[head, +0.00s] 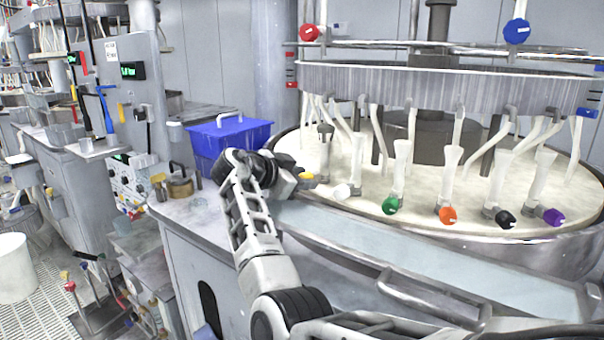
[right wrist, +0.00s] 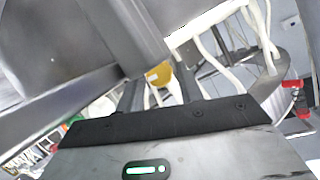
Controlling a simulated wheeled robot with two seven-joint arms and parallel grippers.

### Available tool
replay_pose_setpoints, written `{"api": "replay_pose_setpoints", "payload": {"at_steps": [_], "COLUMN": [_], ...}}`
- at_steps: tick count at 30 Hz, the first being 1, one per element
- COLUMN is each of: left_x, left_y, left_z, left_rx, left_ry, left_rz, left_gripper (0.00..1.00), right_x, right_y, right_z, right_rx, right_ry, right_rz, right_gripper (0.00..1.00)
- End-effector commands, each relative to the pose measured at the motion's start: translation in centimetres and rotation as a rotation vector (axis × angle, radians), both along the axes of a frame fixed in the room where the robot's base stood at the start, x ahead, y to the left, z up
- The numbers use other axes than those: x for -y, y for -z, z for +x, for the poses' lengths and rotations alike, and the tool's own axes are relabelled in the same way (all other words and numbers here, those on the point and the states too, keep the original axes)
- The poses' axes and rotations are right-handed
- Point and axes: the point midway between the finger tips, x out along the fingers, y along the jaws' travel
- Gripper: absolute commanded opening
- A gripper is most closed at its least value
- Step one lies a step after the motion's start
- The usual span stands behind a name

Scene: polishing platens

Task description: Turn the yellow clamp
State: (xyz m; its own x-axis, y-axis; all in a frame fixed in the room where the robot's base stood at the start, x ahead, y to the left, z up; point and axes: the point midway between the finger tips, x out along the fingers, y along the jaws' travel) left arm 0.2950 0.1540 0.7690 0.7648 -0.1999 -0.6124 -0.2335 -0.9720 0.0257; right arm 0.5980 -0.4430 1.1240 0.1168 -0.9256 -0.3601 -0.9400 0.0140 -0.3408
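The yellow clamp (head: 306,176) is at the left end of a row of coloured clamp knobs along the near rim of the round platen basin. My right gripper (head: 297,178) is right at it, coming from the left, and partly hides it. In the right wrist view, the yellow clamp (right wrist: 158,74) shows between and just beyond the two dark fingers of my right gripper (right wrist: 160,88). The fingers stand apart, and I see no clear contact with the clamp. My left gripper is not in view.
White (head: 342,191), green (head: 390,205), orange (head: 447,215), black (head: 505,219) and purple (head: 553,217) knobs continue to the right. A blue bin (head: 230,137) and a brass padlock-like object (head: 180,187) stand on the counter at left. A metal rail (head: 430,300) runs in front.

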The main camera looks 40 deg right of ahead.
Motion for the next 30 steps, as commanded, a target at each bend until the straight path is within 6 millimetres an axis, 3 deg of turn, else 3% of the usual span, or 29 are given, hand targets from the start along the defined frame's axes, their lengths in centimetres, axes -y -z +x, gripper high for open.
{"api": "replay_pose_setpoints", "payload": {"at_steps": [9, 12, 13, 23, 30], "left_x": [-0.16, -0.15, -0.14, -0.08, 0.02], "left_y": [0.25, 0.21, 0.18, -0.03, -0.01], "left_z": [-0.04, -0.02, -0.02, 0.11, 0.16], "left_rx": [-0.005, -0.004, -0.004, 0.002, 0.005], "left_ry": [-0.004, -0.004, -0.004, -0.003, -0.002], "left_rz": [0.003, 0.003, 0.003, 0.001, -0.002], "left_gripper": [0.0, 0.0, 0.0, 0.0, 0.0], "right_x": [0.21, 0.21, 0.21, 0.19, 0.25], "right_y": [0.14, 0.12, 0.12, 0.06, -0.08], "right_z": [0.04, 0.03, 0.03, 0.08, 0.2], "right_rx": [0.0, 0.0, 0.0, -0.035, -0.168], "right_ry": [0.0, 0.0, 0.0, 0.0, 0.001], "right_rz": [0.0, 0.0, 0.0, 0.0, 0.001], "right_gripper": [0.36, 0.09, 0.04, 0.04, 0.04]}}
